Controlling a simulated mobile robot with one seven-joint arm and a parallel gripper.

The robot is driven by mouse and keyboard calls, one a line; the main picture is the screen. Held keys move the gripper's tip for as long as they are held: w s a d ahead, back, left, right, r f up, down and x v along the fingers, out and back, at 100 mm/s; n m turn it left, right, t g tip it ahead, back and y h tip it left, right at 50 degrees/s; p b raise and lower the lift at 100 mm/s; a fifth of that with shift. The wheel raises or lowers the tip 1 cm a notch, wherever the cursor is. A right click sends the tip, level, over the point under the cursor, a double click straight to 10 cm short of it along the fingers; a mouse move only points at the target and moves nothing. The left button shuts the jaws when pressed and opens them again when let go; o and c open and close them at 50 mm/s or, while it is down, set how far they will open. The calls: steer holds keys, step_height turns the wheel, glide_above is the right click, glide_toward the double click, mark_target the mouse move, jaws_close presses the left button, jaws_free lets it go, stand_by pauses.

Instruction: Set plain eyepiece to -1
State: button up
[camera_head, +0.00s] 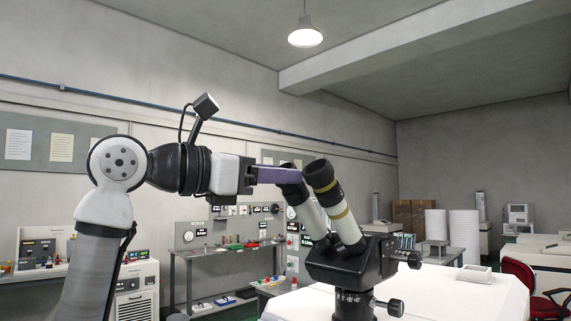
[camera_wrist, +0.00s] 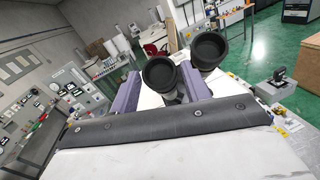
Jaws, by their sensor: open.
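The microscope (camera_head: 350,262) has two angled eyepieces. The plain eyepiece (camera_head: 293,190) is the left one in the head view, with a dark cup and pale tube. The banded eyepiece (camera_head: 323,177), with gold rings, is to its right. My gripper (camera_head: 296,175) reaches in from the left with purple fingers, overlapping the top of the plain eyepiece. In the wrist view my gripper (camera_wrist: 160,74) is open, its fingers on either side of what appears to be the plain eyepiece (camera_wrist: 160,76); contact is unclear. The other eyepiece (camera_wrist: 208,50) is outside the right finger. No scale is readable.
The microscope stands by a white-topped table (camera_head: 440,295) with a small tray (camera_head: 477,273) on it. A bench with instruments (camera_head: 225,250) is behind, to the left. A red chair (camera_head: 518,275) stands at right. The banded eyepiece is close beside my fingers.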

steer(key=shift+x, duration=1.15)
steer(key=c, duration=0.7)
steer(key=n+t+y+b, duration=0.1)
steer(key=n, duration=0.1)
steer(key=n+t+b, duration=0.1)
steer(key=shift+f+n+t+y, duration=0.25)
steer(key=shift+n+t+y, duration=0.15)
steer(key=shift+r+n+t+y+b, duration=0.25)
steer(key=shift+n+t+y+b, duration=0.85)
steer(key=shift+n, duration=0.6)
steer(key=o, duration=0.7)
